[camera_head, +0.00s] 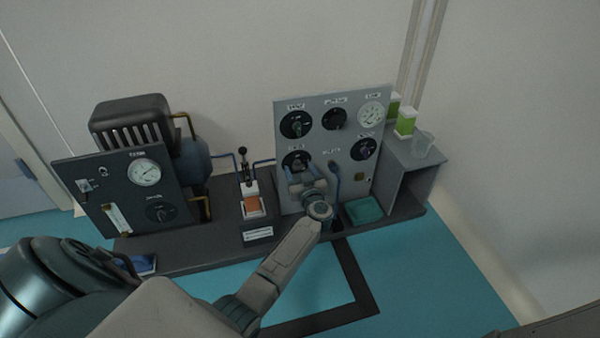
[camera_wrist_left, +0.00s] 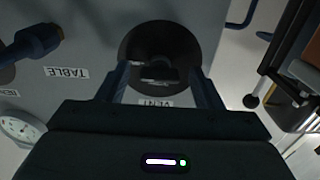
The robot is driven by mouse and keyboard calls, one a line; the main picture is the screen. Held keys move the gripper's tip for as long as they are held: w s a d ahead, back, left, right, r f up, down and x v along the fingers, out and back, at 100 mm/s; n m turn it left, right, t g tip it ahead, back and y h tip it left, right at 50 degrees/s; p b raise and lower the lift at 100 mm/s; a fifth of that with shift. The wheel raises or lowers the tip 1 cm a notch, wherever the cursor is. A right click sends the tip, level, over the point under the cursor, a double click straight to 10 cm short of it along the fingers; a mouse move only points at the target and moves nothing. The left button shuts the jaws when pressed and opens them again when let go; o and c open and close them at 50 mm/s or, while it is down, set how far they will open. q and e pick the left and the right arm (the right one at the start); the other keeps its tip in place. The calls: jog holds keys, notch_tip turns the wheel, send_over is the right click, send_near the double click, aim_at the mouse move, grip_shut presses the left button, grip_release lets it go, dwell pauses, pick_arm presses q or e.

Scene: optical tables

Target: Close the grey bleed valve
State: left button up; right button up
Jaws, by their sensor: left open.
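The light grey panel (camera_head: 318,112) stands upright on the dark bench and carries several black round knobs, a gauge and small labels. My left gripper (camera_head: 299,172) is at its lower-left black knob (camera_head: 291,158), covering part of it. In the left wrist view this knob (camera_wrist_left: 160,50) has a raised grip bar and a label that seems to read VENT. The open fingers of my left gripper (camera_wrist_left: 160,78) stand on either side of the knob's lower part; whether they touch it cannot be told. No label naming a bleed valve is readable. My right gripper is out of view.
A dark panel (camera_head: 90,172) with a gauge and a compressor-like unit (camera_head: 130,120) stand at the left. Between the panels are a black-knobbed lever (camera_head: 243,153) and an orange switch (camera_head: 253,205). A teal tray (camera_head: 365,211) and a grey shelf box (camera_head: 402,160) are at the right.

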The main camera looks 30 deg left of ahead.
pick_arm(q)
jog(key=shift+w+a, duration=0.1)
jog(key=c, duration=1)
